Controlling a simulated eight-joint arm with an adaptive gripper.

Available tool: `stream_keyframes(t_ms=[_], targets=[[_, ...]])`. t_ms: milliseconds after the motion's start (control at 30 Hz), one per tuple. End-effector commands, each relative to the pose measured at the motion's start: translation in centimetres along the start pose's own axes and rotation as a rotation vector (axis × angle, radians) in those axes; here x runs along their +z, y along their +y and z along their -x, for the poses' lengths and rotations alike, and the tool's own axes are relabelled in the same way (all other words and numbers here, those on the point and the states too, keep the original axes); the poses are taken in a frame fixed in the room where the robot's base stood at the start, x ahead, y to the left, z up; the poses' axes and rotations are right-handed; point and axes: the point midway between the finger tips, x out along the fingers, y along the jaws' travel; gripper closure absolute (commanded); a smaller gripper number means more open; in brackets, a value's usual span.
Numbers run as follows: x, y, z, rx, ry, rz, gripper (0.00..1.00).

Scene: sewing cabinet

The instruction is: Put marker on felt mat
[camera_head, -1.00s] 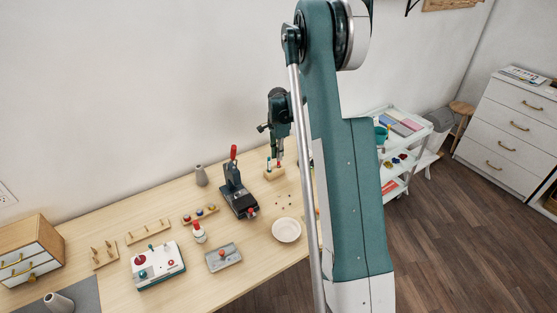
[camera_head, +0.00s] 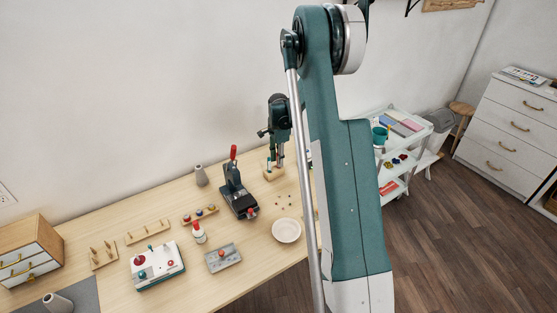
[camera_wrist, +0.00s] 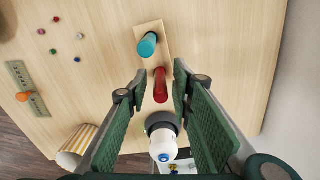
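A pale wooden block (camera_head: 273,174) stands near the back right of the table, with my gripper (camera_head: 275,158) just above it. In the wrist view the block (camera_wrist: 150,28) carries a teal cylinder (camera_wrist: 148,44) and a red cylinder (camera_wrist: 160,85), which look like upright markers. A white piece with a blue tip and dark collar (camera_wrist: 160,146) stands nearer the camera; I cannot tell whether it is a marker. My gripper (camera_wrist: 158,90) is open, its green fingers either side of the red cylinder with visible gaps. A grey mat (camera_head: 86,292), likely the felt mat, lies at the table's front left.
A black press with a red handle (camera_head: 238,192) stands left of the block. A white bowl (camera_head: 286,230) and small beads lie in front. A white bottle (camera_head: 198,233), peg racks, a white-topped box (camera_head: 158,266) and a drawer cabinet (camera_head: 28,250) fill the table leftward.

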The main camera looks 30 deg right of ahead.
Motion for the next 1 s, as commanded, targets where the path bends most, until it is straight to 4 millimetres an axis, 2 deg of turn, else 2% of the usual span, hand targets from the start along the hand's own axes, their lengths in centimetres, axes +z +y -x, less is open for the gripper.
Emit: stream_keyframes(t_ms=[133, 700, 1000], targets=[[0.0, 0.0, -0.3, 0.000, 0.000, 0.000, 0.76], [0.2, -0.1, 6.4, 0.000, 0.000, 0.000, 0.76], [0.2, -0.1, 7.5, 0.000, 0.000, 0.000, 0.76]])
